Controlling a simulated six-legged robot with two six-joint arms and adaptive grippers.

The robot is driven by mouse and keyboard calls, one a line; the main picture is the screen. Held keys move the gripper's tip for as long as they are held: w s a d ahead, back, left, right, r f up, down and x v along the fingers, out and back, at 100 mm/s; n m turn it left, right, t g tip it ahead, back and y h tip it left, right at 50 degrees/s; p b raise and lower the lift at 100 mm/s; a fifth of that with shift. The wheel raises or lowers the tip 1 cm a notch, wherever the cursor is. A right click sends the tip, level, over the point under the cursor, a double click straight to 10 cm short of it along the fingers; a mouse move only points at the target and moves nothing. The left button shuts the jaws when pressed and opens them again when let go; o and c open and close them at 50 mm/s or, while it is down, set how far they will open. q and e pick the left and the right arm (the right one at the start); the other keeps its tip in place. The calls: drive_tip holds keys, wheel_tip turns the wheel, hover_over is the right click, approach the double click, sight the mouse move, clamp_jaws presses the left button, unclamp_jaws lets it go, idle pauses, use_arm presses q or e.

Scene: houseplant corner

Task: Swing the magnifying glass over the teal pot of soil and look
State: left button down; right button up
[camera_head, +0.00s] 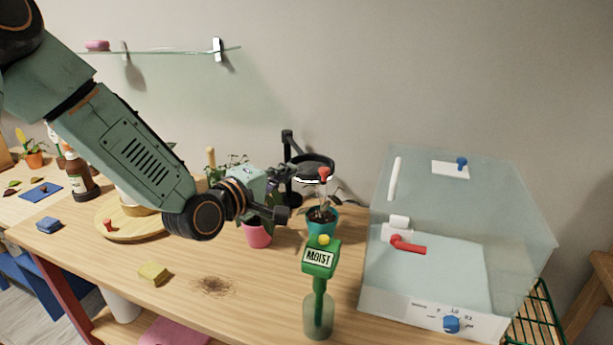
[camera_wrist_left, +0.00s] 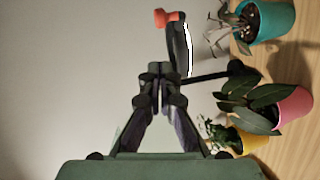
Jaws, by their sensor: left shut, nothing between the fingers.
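The magnifying glass has a black ring (camera_head: 318,162) on a dark stand (camera_head: 288,148), with a red knob (camera_head: 324,173) at its near edge. The ring and red knob also show in the wrist view (camera_wrist_left: 179,48). The teal pot (camera_head: 322,228) holds dark soil and a drooping plant, below the ring in the head view; I cannot tell whether the ring is squarely over it. The pot shows at the wrist view's top right (camera_wrist_left: 281,20). My left gripper (camera_head: 285,182) is shut and empty, left of the red knob and apart from it. My right gripper is not in view.
A pink pot (camera_head: 258,235) stands below my left gripper. A green moisture meter reading MOIST (camera_head: 319,262) stands in front of the teal pot. A clear case (camera_head: 470,235) fills the right side. A yellow sponge (camera_head: 154,273) and spilled soil (camera_head: 213,286) lie at the front.

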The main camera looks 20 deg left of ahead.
use_arm(q)
drive_tip(key=shift+w+d+f, duration=0.2)
drive_tip(key=shift+w+d, duration=0.55)
drive_tip(key=shift+d, duration=0.15)
drive_tip(key=shift+w+d+f, duration=0.2)
drive_tip(key=shift+w+d, duration=0.5)
drive_tip(key=shift+d, duration=0.15)
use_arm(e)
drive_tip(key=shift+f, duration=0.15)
use_arm(q)
drive_tip(key=shift+d, duration=0.1)
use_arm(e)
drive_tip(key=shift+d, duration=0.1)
